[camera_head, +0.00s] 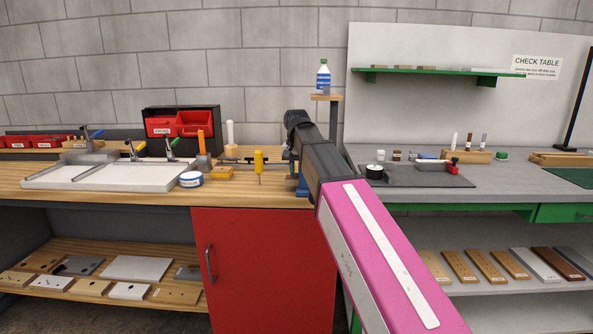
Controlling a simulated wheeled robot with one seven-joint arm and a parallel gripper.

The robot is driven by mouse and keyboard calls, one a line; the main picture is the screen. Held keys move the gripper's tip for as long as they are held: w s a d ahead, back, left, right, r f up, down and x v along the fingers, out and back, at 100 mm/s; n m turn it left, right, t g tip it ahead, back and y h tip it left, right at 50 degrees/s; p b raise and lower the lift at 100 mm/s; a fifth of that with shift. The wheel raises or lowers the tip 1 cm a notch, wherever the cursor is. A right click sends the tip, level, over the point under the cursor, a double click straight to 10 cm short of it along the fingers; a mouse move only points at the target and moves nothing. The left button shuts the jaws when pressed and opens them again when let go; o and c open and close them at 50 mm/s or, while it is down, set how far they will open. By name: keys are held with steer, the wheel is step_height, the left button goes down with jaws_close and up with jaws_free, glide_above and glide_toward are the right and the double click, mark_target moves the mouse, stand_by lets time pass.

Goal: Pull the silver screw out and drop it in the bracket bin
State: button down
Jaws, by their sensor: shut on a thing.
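My arm (390,255) reaches from the lower right to the back of the wooden workbench. Its dark far part (320,165) covers the spot where my gripper works, and I cannot make out the fingers. I cannot pick out the silver screw. A small blue fixture (302,187) shows partly beside my arm at the bench's right end. Two red bins (194,123) with small labels sit in a black rack at the back of the bench. More red bins (47,142) stand at the far left. The labels are too small to read, so I cannot tell which is the bracket bin.
A yellow-handled tool (258,160), a blue-and-white tape roll (191,179) and a white tray (110,174) with clamps occupy the wooden bench (120,198). A bottle (323,76) stands on a small raised shelf. The grey check table (440,196) at right holds a dark mat and small parts.

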steer(key=shift+r, duration=1.2)
steer(key=shift+r, duration=2.15)
